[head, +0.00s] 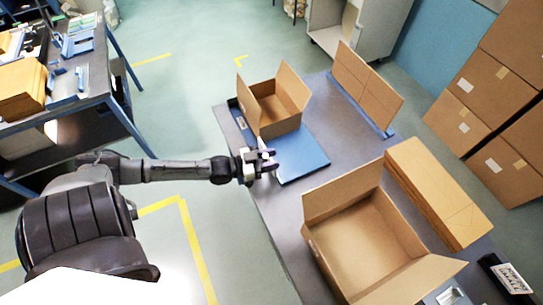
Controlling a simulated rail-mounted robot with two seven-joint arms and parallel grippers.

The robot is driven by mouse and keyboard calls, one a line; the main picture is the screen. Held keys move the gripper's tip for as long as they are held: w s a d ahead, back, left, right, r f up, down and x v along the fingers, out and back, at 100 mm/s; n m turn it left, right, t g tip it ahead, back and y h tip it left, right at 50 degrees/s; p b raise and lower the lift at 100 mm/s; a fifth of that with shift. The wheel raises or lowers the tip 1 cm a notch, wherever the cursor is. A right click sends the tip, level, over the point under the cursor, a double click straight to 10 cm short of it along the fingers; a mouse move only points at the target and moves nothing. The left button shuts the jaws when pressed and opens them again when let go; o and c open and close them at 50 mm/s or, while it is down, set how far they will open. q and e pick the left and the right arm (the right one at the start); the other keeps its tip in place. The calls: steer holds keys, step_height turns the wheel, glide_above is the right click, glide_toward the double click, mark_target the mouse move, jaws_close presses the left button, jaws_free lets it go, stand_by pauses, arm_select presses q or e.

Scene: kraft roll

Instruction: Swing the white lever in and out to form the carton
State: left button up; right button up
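My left gripper (271,161) reaches in from the left over the near edge of the work table, beside the blue plate (305,152). A small white piece shows at its fingers; I cannot tell whether it is the white lever or part of the gripper, nor whether the fingers are closed on it. A small open carton (279,130) stands upright at the far end of the blue plate, its flaps raised. My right gripper is not in view.
A larger open carton (345,245) stands on the grey table (280,215). Flat cardboard stacks (437,190) and an upright cardboard sheet (367,85) line its right side. Brown boxes (490,80) are piled at right. A blue-framed bench (95,95) stands at left.

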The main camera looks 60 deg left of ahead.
arm_select(q)
steer(key=shift+o, duration=1.2)
steer(key=shift+s+f, duration=0.15)
steer(key=shift+s, duration=0.1)
steer(key=shift+w, duration=0.1)
steer(key=p+v, duration=0.1)
steer(key=v, duration=1.2)
steer(key=shift+s, duration=0.4)
steer(key=shift+a, duration=0.1)
